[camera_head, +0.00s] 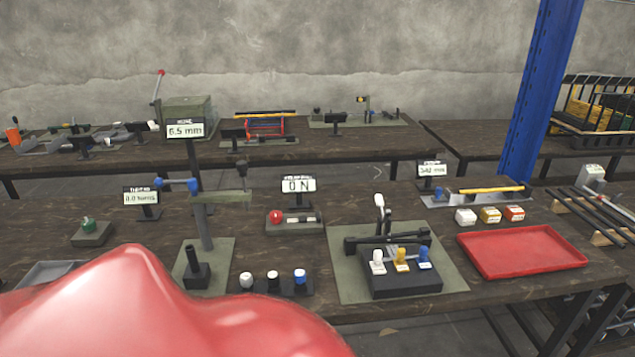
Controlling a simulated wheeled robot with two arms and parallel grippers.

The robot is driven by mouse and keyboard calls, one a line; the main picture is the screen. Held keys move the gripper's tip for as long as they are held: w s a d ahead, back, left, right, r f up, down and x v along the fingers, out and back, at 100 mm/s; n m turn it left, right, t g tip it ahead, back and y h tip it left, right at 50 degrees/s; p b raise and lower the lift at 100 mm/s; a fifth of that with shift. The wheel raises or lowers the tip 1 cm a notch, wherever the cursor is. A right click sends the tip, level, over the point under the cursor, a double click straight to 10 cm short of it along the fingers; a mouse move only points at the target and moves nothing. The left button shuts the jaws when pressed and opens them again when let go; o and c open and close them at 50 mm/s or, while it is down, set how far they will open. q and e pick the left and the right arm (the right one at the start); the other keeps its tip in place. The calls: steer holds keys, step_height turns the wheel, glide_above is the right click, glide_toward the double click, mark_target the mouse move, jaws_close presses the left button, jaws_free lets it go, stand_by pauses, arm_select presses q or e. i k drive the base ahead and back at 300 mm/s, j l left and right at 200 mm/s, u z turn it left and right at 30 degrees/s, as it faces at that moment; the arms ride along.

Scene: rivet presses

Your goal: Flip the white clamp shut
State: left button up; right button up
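A small white clamp (377,262) stands at the left end of a row on a black block (405,284). A yellow clamp (401,260) and a blue clamp (424,258) stand to its right. The white clamp's handle looks upright; the picture is too small to tell its hinge or exact angle. The block sits on a green-grey mat (350,288) near the front edge of the nearer bench. Neither of my grippers is in view.
A black bar fixture with a white-topped lever (379,202) stands just behind the block. A red tray (520,250) lies to the right. A red form close to the camera hides the lower left.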

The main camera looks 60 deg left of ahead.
mark_target(378, 198)
steer(key=u, duration=1.65)
